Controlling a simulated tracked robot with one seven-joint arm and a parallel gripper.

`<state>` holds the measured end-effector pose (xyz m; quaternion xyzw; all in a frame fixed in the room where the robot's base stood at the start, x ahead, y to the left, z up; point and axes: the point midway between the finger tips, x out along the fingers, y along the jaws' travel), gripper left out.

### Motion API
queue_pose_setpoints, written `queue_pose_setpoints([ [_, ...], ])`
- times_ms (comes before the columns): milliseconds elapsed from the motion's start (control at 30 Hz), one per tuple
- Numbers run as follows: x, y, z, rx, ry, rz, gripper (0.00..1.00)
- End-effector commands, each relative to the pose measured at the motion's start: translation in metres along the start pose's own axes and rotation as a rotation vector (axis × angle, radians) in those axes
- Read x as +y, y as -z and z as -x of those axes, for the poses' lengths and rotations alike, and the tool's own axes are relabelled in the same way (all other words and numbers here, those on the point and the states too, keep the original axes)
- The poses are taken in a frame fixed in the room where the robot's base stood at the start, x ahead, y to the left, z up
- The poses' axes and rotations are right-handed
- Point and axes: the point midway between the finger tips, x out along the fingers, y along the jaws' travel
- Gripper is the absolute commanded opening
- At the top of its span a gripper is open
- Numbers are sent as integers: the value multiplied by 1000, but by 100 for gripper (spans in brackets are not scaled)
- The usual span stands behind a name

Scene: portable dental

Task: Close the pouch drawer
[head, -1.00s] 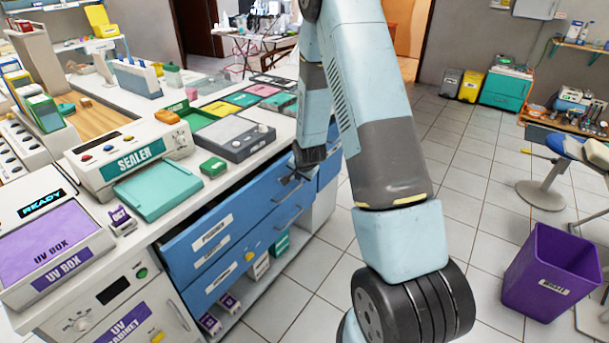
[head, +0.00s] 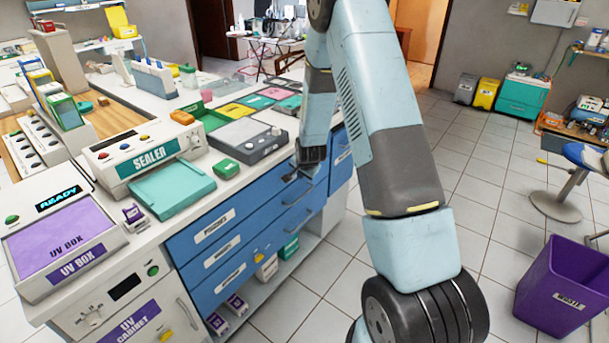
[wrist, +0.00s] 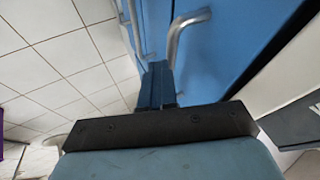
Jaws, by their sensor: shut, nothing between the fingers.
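The pouch drawer (head: 250,207) is the top blue drawer under the counter in the head view, with a white label (head: 213,226) too small to read surely. Its front looks about flush with the drawers below, and no opening shows above it. My gripper (head: 301,172) is shut and empty at the right part of this drawer front. The wrist view shows the closed fingers (wrist: 157,84) close to the blue front, beside a metal bar handle (wrist: 180,32). Whether the fingertips touch the front is unclear.
More blue drawers (head: 255,238) with bar handles lie below. The sealer (head: 142,155), its teal tray (head: 170,188) and a green box (head: 226,169) stand on the counter above. A purple waste bin (head: 560,292) stands at right.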

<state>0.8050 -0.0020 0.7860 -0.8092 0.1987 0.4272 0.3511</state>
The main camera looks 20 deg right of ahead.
Motion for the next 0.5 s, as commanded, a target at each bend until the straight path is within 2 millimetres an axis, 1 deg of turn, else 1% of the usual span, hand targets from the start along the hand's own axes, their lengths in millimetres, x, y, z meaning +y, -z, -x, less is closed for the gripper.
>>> queue_pose_setpoints([
  [167, 19, 3, 14, -4, -5, 2, 0],
  [500, 22, 4, 66, -4, -8, 1, 0],
])
